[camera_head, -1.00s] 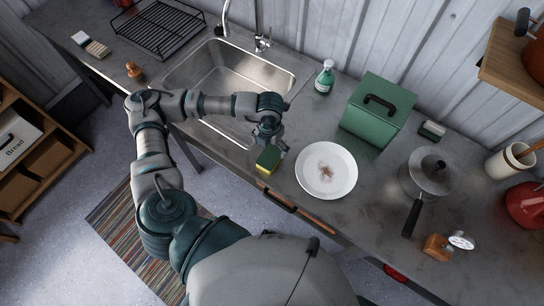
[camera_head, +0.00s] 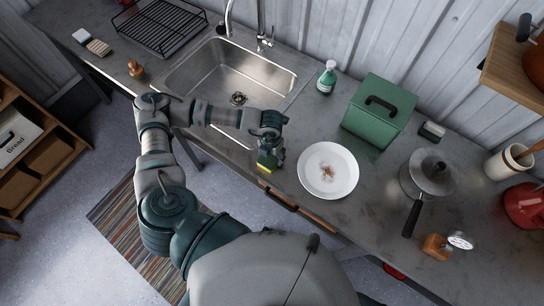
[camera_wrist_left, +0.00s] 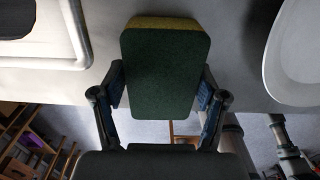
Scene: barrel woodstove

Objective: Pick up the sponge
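The sponge (camera_head: 264,163) is a block with a dark green face and a yellow layer. It is near the front edge of the metal counter, left of the white plate. My left gripper (camera_head: 269,149) is right at it and covers part of it. In the left wrist view the green face of the sponge (camera_wrist_left: 165,72) fills the space between the two fingers (camera_wrist_left: 161,92), one along each side. Both fingers look very close to its sides; I cannot tell whether they press on it. My right gripper is not in view.
The white plate (camera_head: 328,189) with brown residue is just right of the sponge. The sink (camera_head: 213,75) is behind and left. The front counter edge is close.

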